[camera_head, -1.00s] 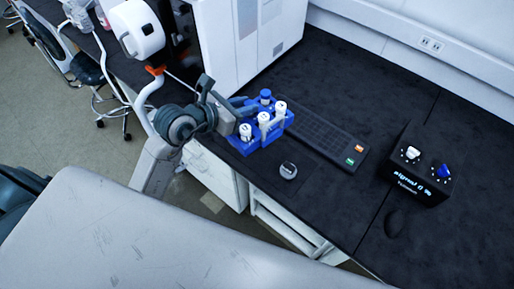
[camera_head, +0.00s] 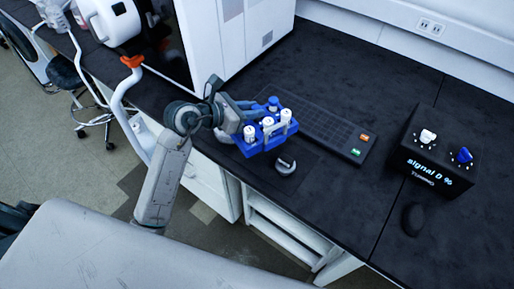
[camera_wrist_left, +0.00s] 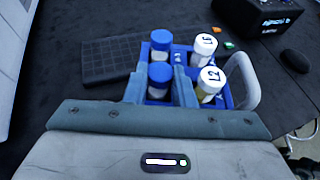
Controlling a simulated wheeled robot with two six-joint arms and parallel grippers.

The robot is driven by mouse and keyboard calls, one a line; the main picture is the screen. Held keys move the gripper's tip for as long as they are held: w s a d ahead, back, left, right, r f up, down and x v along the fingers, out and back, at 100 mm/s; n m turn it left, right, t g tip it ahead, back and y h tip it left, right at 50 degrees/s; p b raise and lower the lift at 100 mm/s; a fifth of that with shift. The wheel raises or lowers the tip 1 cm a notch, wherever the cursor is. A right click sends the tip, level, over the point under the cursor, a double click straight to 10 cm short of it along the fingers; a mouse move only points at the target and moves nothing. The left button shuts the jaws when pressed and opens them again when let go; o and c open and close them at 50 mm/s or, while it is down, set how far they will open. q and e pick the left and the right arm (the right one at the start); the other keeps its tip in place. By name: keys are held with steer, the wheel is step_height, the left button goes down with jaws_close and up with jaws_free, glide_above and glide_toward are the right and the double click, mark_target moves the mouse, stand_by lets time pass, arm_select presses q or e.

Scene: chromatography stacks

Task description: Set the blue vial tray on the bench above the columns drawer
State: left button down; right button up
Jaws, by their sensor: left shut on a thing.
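The blue vial tray (camera_head: 252,150) holds several vials, some blue-capped and some white-capped. It appears over the black bench (camera_head: 330,60) near the front edge, partly in front of the keyboard. I cannot tell whether its underside touches the bench. My left gripper (camera_head: 246,116) reaches in from the left and is shut on the tray. The right gripper is not in view. No columns drawer label is readable.
A dark keyboard (camera_head: 325,130) lies behind the tray, and a small round grey-topped device (camera_head: 285,165) lies close in front. A black control box (camera_head: 432,165) and a dark mouse (camera_head: 412,219) are at right. White cabinets with an open shelf (camera_head: 285,228) stand below the bench edge.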

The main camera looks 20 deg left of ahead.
arm_select(q)
steer(key=shift+w+d+r+h, duration=0.25)
steer(key=shift+w+r+h, duration=0.05)
steer(key=shift+w+f, duration=0.1)
steer(key=shift+f, duration=0.15)
step_height(320, 180, down, 9)
steer(key=shift+f+p, duration=0.1)
steer(key=shift+p, duration=0.4)
steer(key=c, duration=1.6)
jaws_free()
steer(key=shift+f, duration=0.2)
steer(key=shift+c, duration=0.2)
steer(key=o, duration=0.4)
steer(key=shift+o, duration=0.2)
steer(key=shift+r, duration=0.15)
